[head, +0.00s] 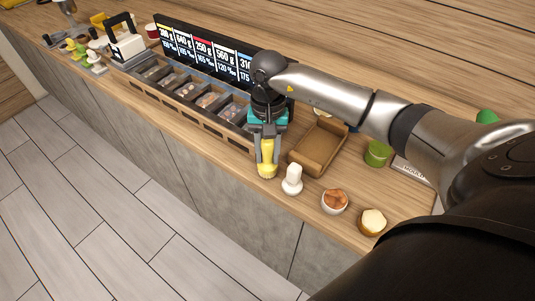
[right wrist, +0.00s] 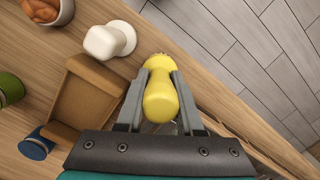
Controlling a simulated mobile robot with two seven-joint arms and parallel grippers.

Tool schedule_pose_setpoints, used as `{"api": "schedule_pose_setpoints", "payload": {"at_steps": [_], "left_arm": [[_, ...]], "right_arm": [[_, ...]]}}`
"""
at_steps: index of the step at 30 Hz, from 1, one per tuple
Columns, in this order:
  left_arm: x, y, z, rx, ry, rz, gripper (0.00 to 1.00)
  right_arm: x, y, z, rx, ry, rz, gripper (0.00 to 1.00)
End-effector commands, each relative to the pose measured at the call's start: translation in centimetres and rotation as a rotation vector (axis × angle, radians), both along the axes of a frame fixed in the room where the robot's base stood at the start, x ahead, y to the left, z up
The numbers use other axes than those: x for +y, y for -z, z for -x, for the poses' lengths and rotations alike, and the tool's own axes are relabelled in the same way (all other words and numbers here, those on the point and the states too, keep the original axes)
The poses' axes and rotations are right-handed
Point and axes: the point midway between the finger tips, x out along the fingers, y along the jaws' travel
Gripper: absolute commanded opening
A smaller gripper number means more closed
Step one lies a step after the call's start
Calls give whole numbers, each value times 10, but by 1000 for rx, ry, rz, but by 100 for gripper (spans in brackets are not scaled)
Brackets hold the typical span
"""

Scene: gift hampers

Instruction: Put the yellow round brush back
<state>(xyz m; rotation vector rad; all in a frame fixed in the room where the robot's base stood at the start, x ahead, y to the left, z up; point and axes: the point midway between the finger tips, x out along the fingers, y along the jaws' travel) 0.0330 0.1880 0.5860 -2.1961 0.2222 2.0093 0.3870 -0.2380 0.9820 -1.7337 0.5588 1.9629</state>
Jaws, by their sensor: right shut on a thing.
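The yellow round brush (head: 267,158) is held upright between the fingers of my right gripper (head: 268,150), low over the front edge of the wooden counter. In the right wrist view the yellow brush (right wrist: 161,92) fills the space between the two grey fingers (right wrist: 160,98). I cannot tell whether its lower end touches the counter. A white brush-like object (head: 292,180) stands just right of it and also shows in the right wrist view (right wrist: 108,40). My left gripper is not in view.
A brown tray (head: 307,163) lies right of my gripper. A bowl of brown pieces (head: 334,201), a cream-topped cup (head: 372,222) and a green cup (head: 377,153) stand further right. A compartment box (head: 185,104) with a price board (head: 203,49) behind is at left.

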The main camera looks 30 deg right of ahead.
Motion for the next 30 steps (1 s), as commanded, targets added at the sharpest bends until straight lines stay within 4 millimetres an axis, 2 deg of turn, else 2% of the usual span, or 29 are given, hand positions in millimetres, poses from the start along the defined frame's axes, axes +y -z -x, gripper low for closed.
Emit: {"api": "schedule_pose_setpoints", "payload": {"at_steps": [2,13,14,15,22,30], "left_arm": [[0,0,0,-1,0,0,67],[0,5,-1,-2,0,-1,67],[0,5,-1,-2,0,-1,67],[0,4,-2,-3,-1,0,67],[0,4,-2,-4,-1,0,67],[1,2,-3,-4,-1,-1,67]], "right_arm": [[1,8,0,0,0,-1,0],[0,12,0,-1,-1,0,0],[0,12,0,-1,-1,0,37],[0,11,0,0,-1,0,41],[0,11,0,0,-1,0,66],[0,10,0,0,-1,0,66]]}}
